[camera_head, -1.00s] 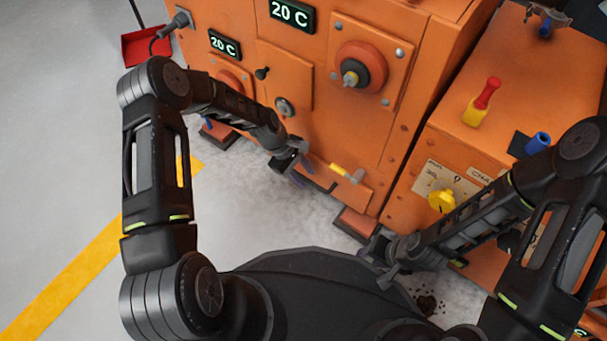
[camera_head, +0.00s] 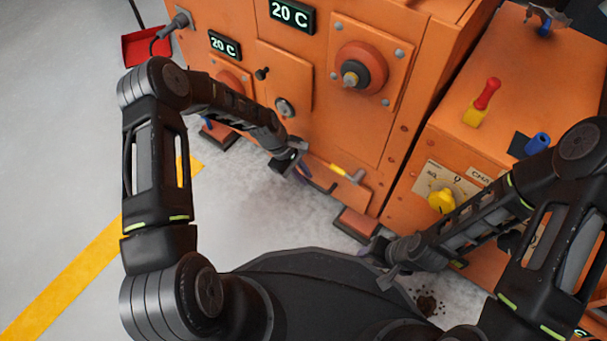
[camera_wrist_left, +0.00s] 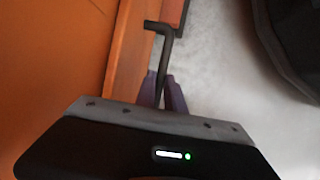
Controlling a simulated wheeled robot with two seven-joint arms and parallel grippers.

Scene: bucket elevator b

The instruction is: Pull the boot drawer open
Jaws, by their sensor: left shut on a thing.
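The boot drawer (camera_head: 345,192) is the low orange front at the foot of the orange machine. It has a black bar handle (camera_head: 322,187), which also shows in the left wrist view (camera_wrist_left: 160,50). My left gripper (camera_head: 302,168) is shut on the left end of this handle; in the left wrist view its purple fingers (camera_wrist_left: 162,95) close around the bar. The drawer looks flush or nearly so; I cannot tell a gap. My right gripper (camera_head: 380,264) is open and empty, low and to the right, apart from the drawer.
A yellow-handled latch (camera_head: 345,173) sits just above the drawer handle. An orange cabinet with a yellow knob (camera_head: 440,201) stands at right. Grey floor in front of the drawer is clear.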

